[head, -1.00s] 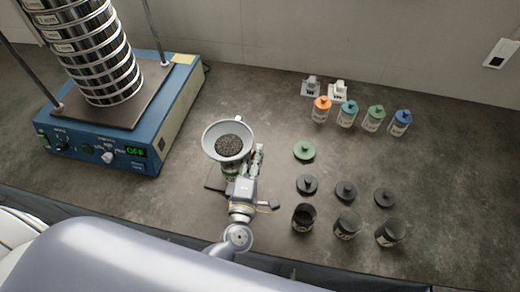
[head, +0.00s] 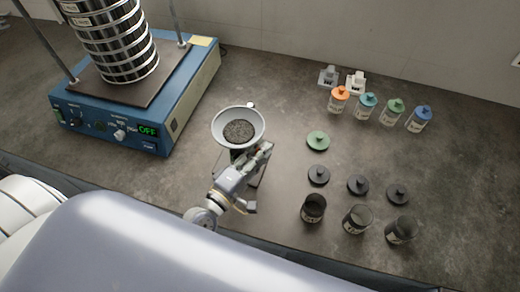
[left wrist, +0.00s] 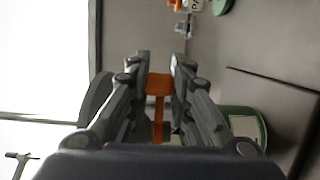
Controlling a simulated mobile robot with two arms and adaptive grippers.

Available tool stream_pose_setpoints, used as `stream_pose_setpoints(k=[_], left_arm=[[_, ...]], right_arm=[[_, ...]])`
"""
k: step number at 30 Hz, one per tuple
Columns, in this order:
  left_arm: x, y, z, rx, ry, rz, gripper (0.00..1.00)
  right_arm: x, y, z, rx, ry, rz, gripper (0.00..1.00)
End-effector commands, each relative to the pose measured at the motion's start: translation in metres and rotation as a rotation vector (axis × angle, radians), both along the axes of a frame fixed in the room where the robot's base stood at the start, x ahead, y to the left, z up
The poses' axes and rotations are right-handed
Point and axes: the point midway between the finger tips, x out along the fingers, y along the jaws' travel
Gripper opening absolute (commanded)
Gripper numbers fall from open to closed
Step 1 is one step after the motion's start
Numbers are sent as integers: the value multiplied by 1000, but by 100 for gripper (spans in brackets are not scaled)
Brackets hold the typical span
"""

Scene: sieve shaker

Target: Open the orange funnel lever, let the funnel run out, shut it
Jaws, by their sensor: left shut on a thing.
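The metal funnel (head: 238,112) stands in the head view with a heap of dark grains (head: 239,131) in it. My left gripper (head: 262,153) is just below and to the right of the funnel's rim. In the left wrist view its fingers (left wrist: 159,82) are shut on the orange lever (left wrist: 158,86), with the lever's stem running down between them. A green container (left wrist: 245,124) shows beside the right finger in the left wrist view. The funnel's outlet is hidden in the head view. My right gripper is not in view.
The blue sieve shaker (head: 180,103) with its sieve stack (head: 118,45) stands at the left. To the right are an orange-capped bottle (head: 338,100) and other bottles, a green lid (head: 318,140), several dark lids and dark open cups (head: 313,208). Bare bench lies between shaker and funnel.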

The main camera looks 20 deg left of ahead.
Motion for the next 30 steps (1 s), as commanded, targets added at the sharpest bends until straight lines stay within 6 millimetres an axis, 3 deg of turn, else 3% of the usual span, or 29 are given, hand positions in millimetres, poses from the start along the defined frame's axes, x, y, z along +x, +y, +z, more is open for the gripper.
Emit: stream_pose_setpoints(k=[29,30], left_arm=[[0,2,-1,1,1,5,0],[0,2,-1,1,1,5,28]], right_arm=[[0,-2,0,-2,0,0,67],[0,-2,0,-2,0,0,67]])
